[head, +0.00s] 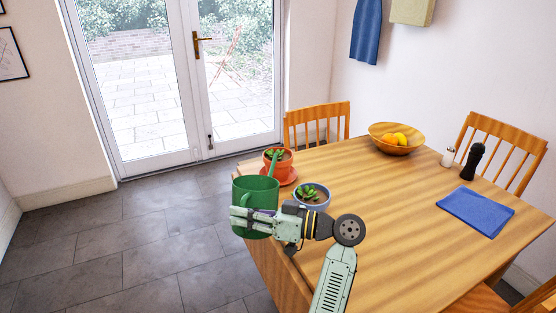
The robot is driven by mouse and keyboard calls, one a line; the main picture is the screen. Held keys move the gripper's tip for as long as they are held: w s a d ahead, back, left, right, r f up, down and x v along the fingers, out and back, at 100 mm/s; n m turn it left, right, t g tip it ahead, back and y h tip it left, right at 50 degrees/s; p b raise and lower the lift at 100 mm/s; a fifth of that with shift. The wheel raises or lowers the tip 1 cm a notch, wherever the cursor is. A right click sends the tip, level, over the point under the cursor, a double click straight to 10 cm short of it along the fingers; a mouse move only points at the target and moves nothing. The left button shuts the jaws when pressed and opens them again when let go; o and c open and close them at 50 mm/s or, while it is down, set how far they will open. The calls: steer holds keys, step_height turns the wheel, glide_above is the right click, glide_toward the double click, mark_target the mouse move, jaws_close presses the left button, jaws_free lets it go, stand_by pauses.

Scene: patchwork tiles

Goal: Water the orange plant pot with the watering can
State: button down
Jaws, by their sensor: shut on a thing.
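The green watering can (256,190) is held by my gripper (240,220), which is shut on it. The can is in the air at the left edge of the table, and its spout rises to the right in front of the orange plant pot. The orange plant pot (285,166) holds a small green succulent and stands on an orange saucer (291,178) near the table's far left corner. The can and its spout hide part of the pot. I cannot tell whether the spout touches the pot or whether water is flowing.
A blue-grey pot (313,203) with a succulent stands close to my wrist. On the wooden table (385,200) are a fruit bowl (396,146), a salt shaker (448,157), a black pepper mill (472,161) and a blue cloth (476,213). The table's middle is clear. Chairs stand around it.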

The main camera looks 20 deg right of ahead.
mark_target(244, 198)
steer(key=shift+m, duration=0.8)
steer(key=shift+w+d+r, duration=0.1)
steer(key=shift+w+r, duration=0.05)
steer(key=shift+r, duration=0.7)
steer(key=shift+w+d+r, duration=0.1)
steer(key=shift+r, duration=0.7)
steer(key=shift+w+d+r, duration=0.1)
steer(key=shift+w+r, duration=0.05)
steer(key=shift+r, duration=0.7)
stand_by(4.7)
